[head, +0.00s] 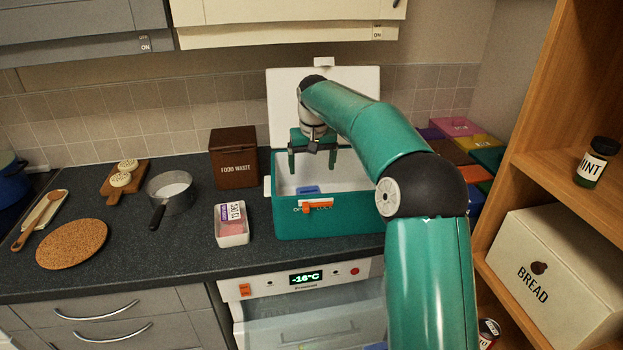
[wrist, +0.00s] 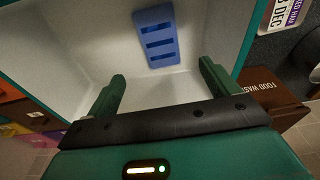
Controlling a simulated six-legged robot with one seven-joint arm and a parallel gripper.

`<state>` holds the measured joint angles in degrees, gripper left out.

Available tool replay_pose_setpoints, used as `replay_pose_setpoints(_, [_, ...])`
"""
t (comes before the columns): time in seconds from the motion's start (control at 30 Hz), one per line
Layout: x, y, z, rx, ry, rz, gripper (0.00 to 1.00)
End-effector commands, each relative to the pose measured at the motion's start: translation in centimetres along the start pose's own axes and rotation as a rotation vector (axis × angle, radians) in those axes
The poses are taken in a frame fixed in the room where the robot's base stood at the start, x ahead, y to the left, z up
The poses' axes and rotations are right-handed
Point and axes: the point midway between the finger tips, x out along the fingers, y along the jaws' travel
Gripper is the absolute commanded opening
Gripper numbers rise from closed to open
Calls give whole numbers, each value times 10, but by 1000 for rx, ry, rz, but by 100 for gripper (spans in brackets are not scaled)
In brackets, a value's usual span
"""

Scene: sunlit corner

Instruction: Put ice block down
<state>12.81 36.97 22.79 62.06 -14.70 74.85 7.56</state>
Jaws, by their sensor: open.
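A blue ice block (head: 307,189) with several slots lies inside the open green cool box (head: 345,222), on its pale floor. In the wrist view the ice block (wrist: 156,36) lies beyond my fingertips, near one inner wall, and nothing touches it. My gripper (head: 313,160) is over the cool box opening, pointing down. In the wrist view my gripper (wrist: 160,85) has its two green fingers wide apart with nothing between them. The white lid (head: 285,95) of the box stands up against the tiled wall. My arm hides the right part of the box.
A white tray with a labelled pack (head: 232,226) stands left of the box. A brown food waste bin (head: 234,160) and a saucepan (head: 171,192) are further left. Coloured boxes (head: 473,172) stand at the right. A freezer (head: 300,300) reading -16°C is below.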

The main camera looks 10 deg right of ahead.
Motion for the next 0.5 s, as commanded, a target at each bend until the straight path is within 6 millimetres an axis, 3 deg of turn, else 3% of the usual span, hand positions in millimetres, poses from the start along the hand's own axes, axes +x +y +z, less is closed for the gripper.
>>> replay_pose_setpoints(0.1, [-14, 0, 0, 0, 1, 1, 87])
replay_pose_setpoints(0.33, [-22, -1, 2, -3, 2, 1, 87])
replay_pose_setpoints(0.5, [-45, -10, 21, -27, 24, 23, 87])
